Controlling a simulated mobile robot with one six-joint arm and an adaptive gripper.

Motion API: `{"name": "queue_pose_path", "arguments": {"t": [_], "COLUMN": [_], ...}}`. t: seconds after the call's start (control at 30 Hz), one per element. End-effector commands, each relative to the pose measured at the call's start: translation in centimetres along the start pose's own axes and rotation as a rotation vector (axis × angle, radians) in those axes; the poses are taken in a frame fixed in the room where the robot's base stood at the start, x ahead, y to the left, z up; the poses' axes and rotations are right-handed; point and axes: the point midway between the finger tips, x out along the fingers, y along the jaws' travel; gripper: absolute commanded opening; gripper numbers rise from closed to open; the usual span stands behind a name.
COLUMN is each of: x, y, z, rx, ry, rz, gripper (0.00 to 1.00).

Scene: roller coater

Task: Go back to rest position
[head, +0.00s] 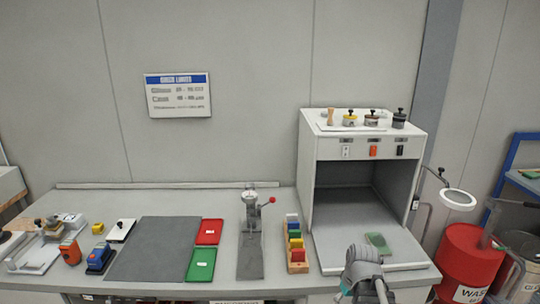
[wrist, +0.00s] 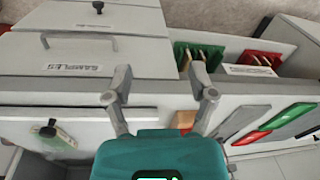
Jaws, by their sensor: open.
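My gripper (wrist: 160,82) shows in the wrist view with its two grey fingers spread apart and nothing between them. Its teal body fills the bottom middle of that view. In the head view, part of my arm shows at the bottom, right of centre, in front of the white open-fronted cabinet (head: 308,165); the fingertips cannot be made out there. A green piece (head: 378,242) lies on the cabinet's floor, behind my arm and apart from it.
On the bench lie a dark mat (head: 152,249), a red tray (head: 209,231) and a green tray (head: 201,264). A lever stand (head: 250,235) and a rack of coloured blocks (head: 296,243) stand left of the cabinet. A red drum (head: 465,262) and a ring lamp (head: 459,198) are at right.

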Motion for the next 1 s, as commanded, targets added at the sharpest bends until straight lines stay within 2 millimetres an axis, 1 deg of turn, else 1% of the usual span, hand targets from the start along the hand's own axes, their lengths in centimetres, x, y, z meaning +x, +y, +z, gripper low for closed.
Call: {"name": "queue_pose_path", "arguments": {"t": [0.03,0.1,0.2,0.33,0.5,1.0], "x": [1.1,1.8,2.5,3.1,3.2,3.2], "y": [-1.2,-2.4,-3.8,-4.9,-5.4,-5.4], "z": [0.4,0.6,0.9,1.2,1.4,1.3], "rx": [0.03,0.081,0.144,0.2,0.229,0.229], "ry": [-0.012,-0.025,-0.037,-0.046,-0.049,-0.049], "rz": [0.014,0.034,0.06,0.084,0.096,0.095], "gripper": [0.73,0.73,0.73,0.73,0.73,0.73]}}
